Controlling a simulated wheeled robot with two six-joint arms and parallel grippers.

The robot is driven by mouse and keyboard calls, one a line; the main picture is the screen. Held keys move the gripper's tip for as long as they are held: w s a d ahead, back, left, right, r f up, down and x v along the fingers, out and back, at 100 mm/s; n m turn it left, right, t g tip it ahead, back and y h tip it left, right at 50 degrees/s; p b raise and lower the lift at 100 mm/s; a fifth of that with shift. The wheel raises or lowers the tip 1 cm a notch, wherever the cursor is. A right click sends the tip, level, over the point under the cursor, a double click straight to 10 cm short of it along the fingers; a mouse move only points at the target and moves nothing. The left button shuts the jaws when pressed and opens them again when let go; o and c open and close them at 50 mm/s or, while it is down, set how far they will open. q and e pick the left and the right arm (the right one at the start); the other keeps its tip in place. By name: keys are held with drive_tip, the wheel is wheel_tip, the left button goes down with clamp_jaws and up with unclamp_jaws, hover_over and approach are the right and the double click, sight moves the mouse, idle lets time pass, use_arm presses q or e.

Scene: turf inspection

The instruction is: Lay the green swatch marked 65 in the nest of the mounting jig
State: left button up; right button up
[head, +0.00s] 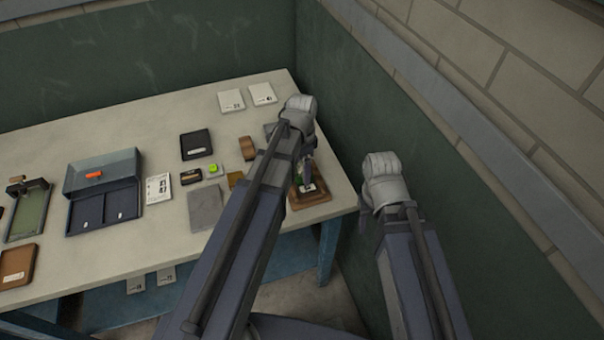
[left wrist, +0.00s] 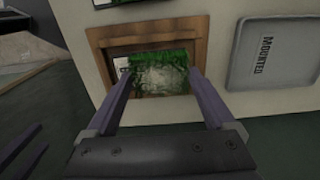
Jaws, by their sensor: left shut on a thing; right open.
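My left gripper (head: 306,160) is over the brown wooden mounting jig (head: 322,198) at the right end of the table. In the left wrist view my left gripper (left wrist: 160,74) is shut on the green swatch (left wrist: 160,76), with a finger at each side. The swatch is green with a pale, worn middle and lies within the outline of the jig's brown frame (left wrist: 97,38). I cannot tell whether it touches the nest floor. Its number is not readable. My right gripper (head: 374,205) is open, apart from the table at the right; its fingers are mostly hidden.
In the left wrist view a grey tray marked MOUNTED (left wrist: 286,72) lies right of the jig. A dark blue tray (head: 104,203), a printed card (head: 158,188) and a black case (head: 196,145) lie further left. The green wall (head: 450,215) is close on the right.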

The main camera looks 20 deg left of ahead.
sight(302, 170)
use_arm(q)
drive_tip(key=shift+f, duration=0.7)
use_arm(e)
drive_tip(key=shift+f, duration=0.65)
use_arm(q)
drive_tip(key=shift+f+b, duration=0.2)
drive_tip(key=shift+b, duration=0.2)
drive_tip(key=o, duration=1.2)
drive_tip(key=shift+c, duration=0.2)
use_arm(e)
drive_tip(key=shift+f, duration=0.15)
use_arm(q)
drive_tip(key=shift+r, duration=0.1)
wheel_tip(302, 170, up, 12)
drive_tip(key=p, duration=1.3)
drive_tip(key=s+d+n+y, duration=0.1)
drive_tip(key=s+d+n, duration=0.6)
drive_tip(key=s+d, duration=0.3)
drive_tip(key=s, duration=0.4)
drive_tip(key=shift+s+d+r, duration=0.2)
drive_tip(key=shift+d, duration=0.05)
use_arm(e)
wheel_tip(302, 170, up, 12)
